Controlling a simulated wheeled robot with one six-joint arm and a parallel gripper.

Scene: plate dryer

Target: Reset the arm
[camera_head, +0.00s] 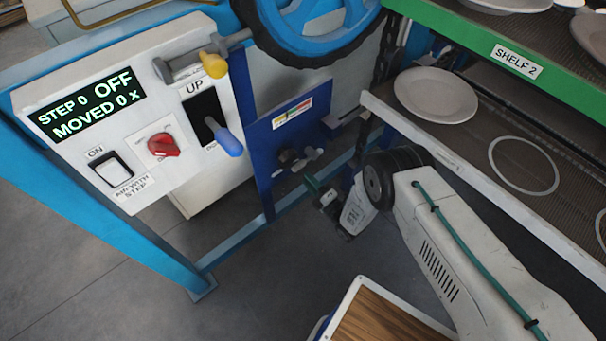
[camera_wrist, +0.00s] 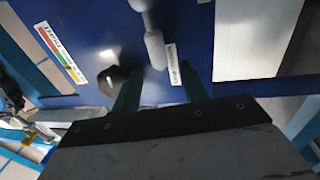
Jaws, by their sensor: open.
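My arm reaches in from the lower right in the head view, and my gripper (camera_head: 318,192) is near the lower part of a blue panel (camera_head: 283,122). My gripper also shows in the wrist view (camera_wrist: 160,88), with its two dark green fingers apart. A light grey handle with rounded ends (camera_wrist: 154,48) appears between and beyond the fingers, in front of the blue panel (camera_wrist: 108,22). I cannot tell whether the fingers touch it. A dark knob is partly behind the left finger. Nothing is seen held.
A control box (camera_head: 70,110) reads "STEP 0 OFF, MOVED 0 x", with a red knob (camera_head: 163,145) and a blue-handled lever (camera_head: 228,141). A blue wheel (camera_head: 312,50) is above. A shelf with a white plate (camera_head: 435,95) is at right. A wood-topped surface (camera_head: 375,318) is below.

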